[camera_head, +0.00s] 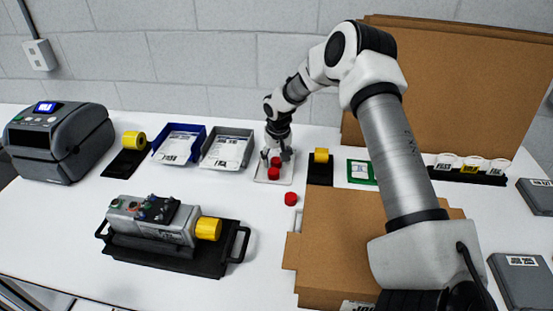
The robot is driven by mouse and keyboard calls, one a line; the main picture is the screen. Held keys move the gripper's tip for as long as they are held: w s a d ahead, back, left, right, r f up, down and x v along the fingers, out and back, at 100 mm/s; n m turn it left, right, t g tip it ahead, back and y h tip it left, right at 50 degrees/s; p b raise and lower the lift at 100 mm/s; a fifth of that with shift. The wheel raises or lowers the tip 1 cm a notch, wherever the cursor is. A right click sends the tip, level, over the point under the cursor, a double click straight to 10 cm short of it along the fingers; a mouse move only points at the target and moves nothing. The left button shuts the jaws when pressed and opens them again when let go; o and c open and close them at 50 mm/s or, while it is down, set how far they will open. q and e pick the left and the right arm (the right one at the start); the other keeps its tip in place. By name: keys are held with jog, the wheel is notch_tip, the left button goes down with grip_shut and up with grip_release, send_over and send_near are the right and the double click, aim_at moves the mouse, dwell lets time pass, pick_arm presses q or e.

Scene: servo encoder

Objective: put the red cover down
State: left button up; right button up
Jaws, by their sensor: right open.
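My right gripper (276,156) points down over a small white tray (287,179) at the back middle of the table, its fingers apart. One red cover (276,162) is between or just under the fingertips. A second red cover (273,174) sits on the tray just in front of it. I cannot tell whether the fingers touch either cover. A third red cover (291,199) lies on the bare table in front of the tray. My left gripper is not in view.
A grey device with a yellow cap (208,229) sits on a black handled tray (182,262) at front left. Blue (190,133) and grey (241,136) bins stand left of the gripper. A yellow-capped black stand (320,171) is close right. Cardboard (330,235) lies front right.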

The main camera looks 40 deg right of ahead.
notch_tip(320, 180, up, 12)
jog(key=s+b, duration=0.1)
jog(key=shift+s+a, duration=0.35)
jog(key=shift+a, duration=0.1)
